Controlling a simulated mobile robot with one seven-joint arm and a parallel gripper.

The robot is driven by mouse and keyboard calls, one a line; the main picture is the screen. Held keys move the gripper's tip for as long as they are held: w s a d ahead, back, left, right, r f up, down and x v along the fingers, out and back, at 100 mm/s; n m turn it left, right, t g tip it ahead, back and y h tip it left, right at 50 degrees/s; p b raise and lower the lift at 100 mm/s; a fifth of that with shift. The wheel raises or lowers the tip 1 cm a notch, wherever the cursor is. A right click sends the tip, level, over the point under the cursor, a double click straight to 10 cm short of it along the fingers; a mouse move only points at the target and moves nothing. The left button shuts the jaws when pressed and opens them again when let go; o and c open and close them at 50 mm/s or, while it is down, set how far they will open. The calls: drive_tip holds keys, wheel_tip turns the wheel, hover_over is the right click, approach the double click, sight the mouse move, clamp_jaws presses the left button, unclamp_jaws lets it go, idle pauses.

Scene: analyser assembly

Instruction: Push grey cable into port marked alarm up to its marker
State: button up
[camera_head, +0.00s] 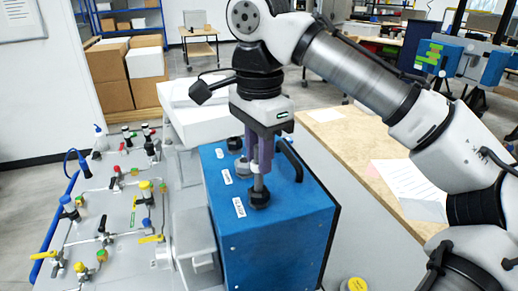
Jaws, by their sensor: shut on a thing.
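A blue analyser box (272,238) stands in the middle, with several dark and grey round fittings on its top. White labels lie beside the fittings, one of them (239,207) nearest the front; their print is too small to read. My gripper (258,164) points straight down over the box top, its purple-grey fingers shut on a short upright grey cable (259,182). The cable's lower end meets a dark round port (259,199) at the front label. A pale band shows near the fingertips; I cannot tell whether it is the marker or how deep the cable sits.
A black handle (290,158) rises at the box's right rear, close to my gripper. A panel (115,215) with valves and coloured fittings lies left. A wooden bench (345,135) with papers (411,183) is right, and a yellow-capped container (355,285) is in front.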

drive_tip(key=shift+f+b, duration=1.05)
drive_tip(key=shift+f, duration=0.8)
drive_tip(key=o, duration=1)
drive_tip(key=shift+r, duration=0.1)
wheel_tip(320, 180, up, 5)
drive_tip(key=p, duration=0.5)
drive_tip(key=shift+r, duration=0.9)
